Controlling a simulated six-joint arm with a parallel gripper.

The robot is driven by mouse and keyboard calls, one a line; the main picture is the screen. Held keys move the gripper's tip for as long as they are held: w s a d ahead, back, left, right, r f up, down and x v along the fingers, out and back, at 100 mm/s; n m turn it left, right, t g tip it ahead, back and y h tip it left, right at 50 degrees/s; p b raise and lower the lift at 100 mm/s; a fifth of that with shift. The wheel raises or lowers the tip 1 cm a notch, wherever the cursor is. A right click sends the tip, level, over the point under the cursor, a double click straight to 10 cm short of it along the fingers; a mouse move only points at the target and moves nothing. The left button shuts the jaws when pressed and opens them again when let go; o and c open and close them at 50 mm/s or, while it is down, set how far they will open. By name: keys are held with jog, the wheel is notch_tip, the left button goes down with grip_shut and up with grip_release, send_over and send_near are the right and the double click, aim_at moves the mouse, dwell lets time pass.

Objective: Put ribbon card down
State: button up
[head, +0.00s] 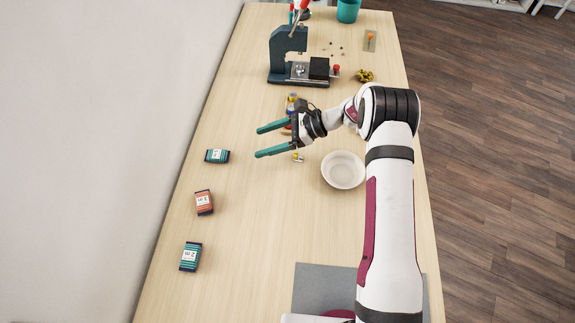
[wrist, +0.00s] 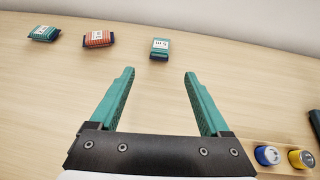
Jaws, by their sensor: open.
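Three ribbon cards lie apart on the light wood table, to the left in the head view. A teal card (head: 217,156) is farthest back, an orange card (head: 204,202) is in the middle, and another teal card (head: 190,256) is nearest. In the wrist view they show along the top: the teal card (wrist: 160,48) ahead of the fingers, the orange card (wrist: 98,39) and the other teal card (wrist: 44,33) to the left. My gripper (head: 260,142) has teal fingers, open and empty, pointing left. In the wrist view my gripper (wrist: 160,75) has nothing between its fingers.
A white bowl (head: 343,170) stands right of my gripper. A dark green press (head: 287,55) stands at the back. Blue and yellow spools (wrist: 267,155) (wrist: 301,158) are beside my gripper. A grey mat (head: 318,288) lies in front.

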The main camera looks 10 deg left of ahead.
jog(key=s+d+r+n+h, duration=0.3)
jog(key=s+d+r, duration=0.1)
jog(key=s+r, duration=0.4)
jog(key=s+d+r+n+h, duration=0.2)
jog(key=s+d+r+n, duration=0.2)
jog(key=s+r, duration=0.4)
jog(key=s+d+n+h, duration=0.2)
jog(key=s+d+h, duration=0.1)
jog(key=s, duration=0.5)
jog(key=s+d+n+t+h, duration=0.1)
jog(key=s+d+n+h, duration=0.1)
jog(key=s+d, duration=0.4)
jog(key=s+r, duration=0.1)
jog(key=s, duration=0.1)
jog(key=shift+s+d+h, duration=0.2)
jog(key=shift+s+h, duration=0.15)
jog(key=shift+h, duration=0.05)
